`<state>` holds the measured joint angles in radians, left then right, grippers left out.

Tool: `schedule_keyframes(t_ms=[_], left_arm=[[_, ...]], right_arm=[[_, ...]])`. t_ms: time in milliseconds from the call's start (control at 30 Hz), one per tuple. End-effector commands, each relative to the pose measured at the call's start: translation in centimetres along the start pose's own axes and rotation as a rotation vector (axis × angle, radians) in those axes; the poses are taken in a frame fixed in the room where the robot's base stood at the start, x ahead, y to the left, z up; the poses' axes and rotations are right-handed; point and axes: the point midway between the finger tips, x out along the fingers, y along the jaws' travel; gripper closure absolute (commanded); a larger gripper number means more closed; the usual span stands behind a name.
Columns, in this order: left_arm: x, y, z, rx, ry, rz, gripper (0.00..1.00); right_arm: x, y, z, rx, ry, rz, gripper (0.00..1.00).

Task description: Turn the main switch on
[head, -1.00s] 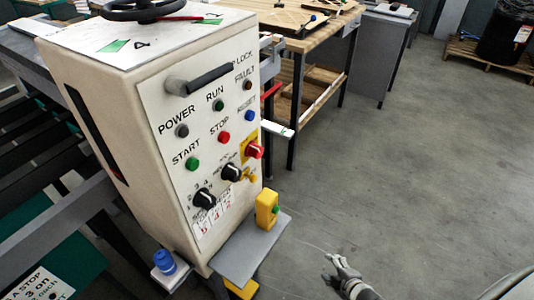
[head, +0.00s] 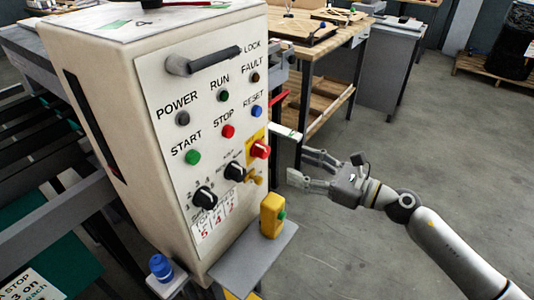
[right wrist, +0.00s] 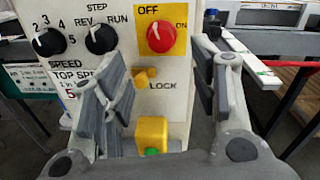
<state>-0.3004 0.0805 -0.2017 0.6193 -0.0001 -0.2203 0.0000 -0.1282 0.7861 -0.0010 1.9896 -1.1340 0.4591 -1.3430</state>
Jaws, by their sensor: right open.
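The main switch is a red rotary knob (head: 260,149) on a yellow plate at the right edge of the control panel (head: 160,100). In the right wrist view the red knob (right wrist: 161,37) sits between OFF at upper left and ON at right, with its white mark toward OFF. A yellow lock piece (right wrist: 146,76) is below it, by the word LOCK. My right gripper (head: 297,167) is open and empty, to the right of the knob and apart from it. In the right wrist view its fingers (right wrist: 160,85) frame the panel below the knob. My left gripper is not in view.
Two black selector knobs (head: 234,171) are left of the switch. A yellow box with a green button (head: 272,215) stands on a grey shelf (head: 235,268) below. A wooden workbench (head: 310,45) is behind.

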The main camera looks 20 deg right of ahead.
Motion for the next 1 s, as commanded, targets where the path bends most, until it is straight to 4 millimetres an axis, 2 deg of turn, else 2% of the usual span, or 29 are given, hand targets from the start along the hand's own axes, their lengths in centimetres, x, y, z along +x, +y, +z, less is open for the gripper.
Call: schedule_keyframes(t_ms=[600, 800, 1000], left_arm=[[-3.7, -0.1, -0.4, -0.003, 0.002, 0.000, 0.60], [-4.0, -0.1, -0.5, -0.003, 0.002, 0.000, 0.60], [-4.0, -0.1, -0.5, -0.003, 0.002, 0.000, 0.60]], right_arm=[[8.6, -0.2, 0.3, 0.009, -0.004, -0.005, 0.45], [10.0, -0.2, 0.1, 0.008, -0.002, -0.004, 0.45], [10.2, -0.1, 0.0, 0.007, -0.001, -0.003, 0.45]])
